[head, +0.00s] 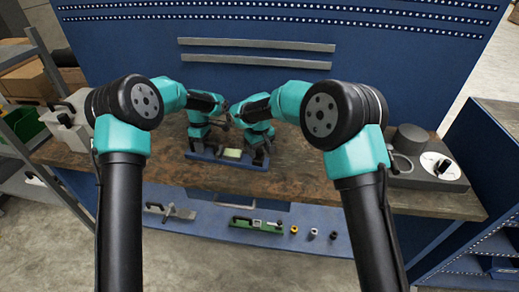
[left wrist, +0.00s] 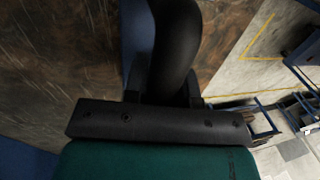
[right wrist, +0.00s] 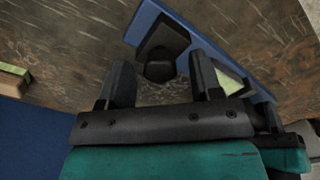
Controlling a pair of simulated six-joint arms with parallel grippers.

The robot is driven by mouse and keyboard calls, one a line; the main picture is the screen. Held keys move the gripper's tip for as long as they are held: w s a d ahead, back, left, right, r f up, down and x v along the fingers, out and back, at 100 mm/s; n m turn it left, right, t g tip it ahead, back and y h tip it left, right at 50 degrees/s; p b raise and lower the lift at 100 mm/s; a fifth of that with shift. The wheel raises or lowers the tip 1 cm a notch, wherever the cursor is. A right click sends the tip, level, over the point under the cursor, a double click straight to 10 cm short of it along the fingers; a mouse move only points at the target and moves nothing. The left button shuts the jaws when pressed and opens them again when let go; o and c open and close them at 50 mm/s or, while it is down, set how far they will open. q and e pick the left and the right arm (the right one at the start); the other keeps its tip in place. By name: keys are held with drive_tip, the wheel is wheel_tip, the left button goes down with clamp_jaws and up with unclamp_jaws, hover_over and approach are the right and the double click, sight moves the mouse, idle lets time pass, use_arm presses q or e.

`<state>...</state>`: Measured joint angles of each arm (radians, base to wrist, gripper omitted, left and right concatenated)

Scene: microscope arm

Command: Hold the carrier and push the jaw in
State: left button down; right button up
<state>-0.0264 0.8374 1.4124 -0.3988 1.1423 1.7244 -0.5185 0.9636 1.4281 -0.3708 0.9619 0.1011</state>
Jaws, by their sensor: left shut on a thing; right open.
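A blue carrier (head: 225,160) lies on the wooden bench, with a pale yellow-green block (head: 232,154) near its middle. My left gripper (left wrist: 166,98) is shut on a thick black post (left wrist: 176,40) that stands over the blue base. My right gripper (right wrist: 162,85) is open and empty. In the right wrist view, a dark block with a round black end (right wrist: 160,62) shows between and beyond its fingers, on the blue carrier (right wrist: 150,22). The pale block (right wrist: 228,78) is partly hidden by the right finger. I cannot tell which part is the jaw.
A grey machine with a white dial (head: 438,165) stands at the bench's right end, and a grey block with a handle (head: 68,122) at the left. Several small parts and a green tool (head: 257,225) lie on a lower blue shelf. The wooden bench (head: 320,180) is clear beside the carrier.

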clamp_jaws()
idle(0.4)
drive_tip(key=shift+a, duration=0.15)
drive_tip(key=shift+w+a, duration=0.2)
drive_tip(key=shift+a, duration=1.15)
unclamp_jaws()
drive_tip(key=shift+r, duration=0.1)
